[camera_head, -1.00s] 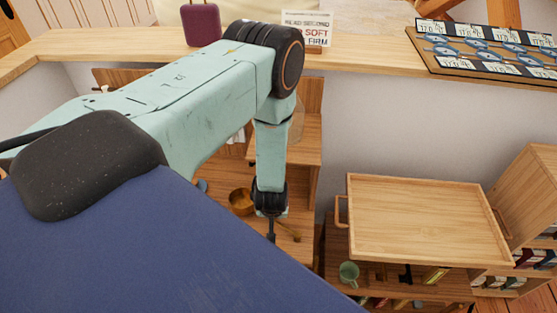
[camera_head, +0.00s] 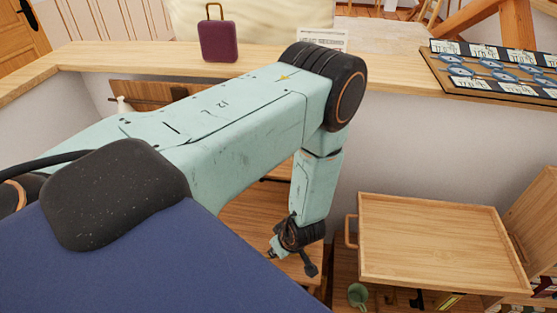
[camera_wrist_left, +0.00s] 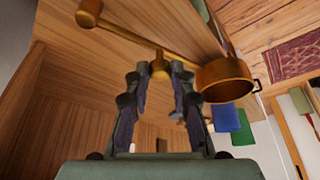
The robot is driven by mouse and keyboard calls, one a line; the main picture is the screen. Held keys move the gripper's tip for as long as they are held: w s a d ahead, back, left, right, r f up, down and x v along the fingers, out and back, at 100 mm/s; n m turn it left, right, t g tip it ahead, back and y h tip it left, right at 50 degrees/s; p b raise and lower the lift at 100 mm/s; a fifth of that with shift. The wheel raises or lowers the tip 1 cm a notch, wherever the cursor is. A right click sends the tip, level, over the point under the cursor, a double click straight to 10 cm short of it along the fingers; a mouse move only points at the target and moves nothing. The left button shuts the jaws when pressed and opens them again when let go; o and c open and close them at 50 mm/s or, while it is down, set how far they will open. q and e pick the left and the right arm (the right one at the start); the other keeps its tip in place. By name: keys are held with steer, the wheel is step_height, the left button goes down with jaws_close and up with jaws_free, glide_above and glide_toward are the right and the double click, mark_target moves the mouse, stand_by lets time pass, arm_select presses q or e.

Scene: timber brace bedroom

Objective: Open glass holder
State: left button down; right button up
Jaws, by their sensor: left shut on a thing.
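The glass holder shows in the left wrist view as a brass ring or cup (camera_wrist_left: 225,82) joined to a brass bar (camera_wrist_left: 130,34) with a round knob at its far left end. It lies against a wooden panel. My left gripper (camera_wrist_left: 159,85) is shut on a short brass stub of the bar, which sits between its fingertips. In the head view my left gripper (camera_head: 308,265) hangs low, below my pale green arm, over the wooden furniture. The brass ring is hidden behind my arm there. My right gripper is in neither view.
A wooden tray (camera_head: 440,240) stands on a unit at the right, with a green mug (camera_head: 358,295) below its left side. A purple case (camera_head: 219,40) stands on the long ledge (camera_head: 120,58). A board with blue pieces (camera_head: 495,70) lies at the right.

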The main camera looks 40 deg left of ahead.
arm_select(q)
steer(key=shift+s+d+n, duration=0.15)
steer(key=shift+n, duration=0.15)
steer(key=c, duration=1.1)
jaws_free()
steer(key=v, duration=1.2)
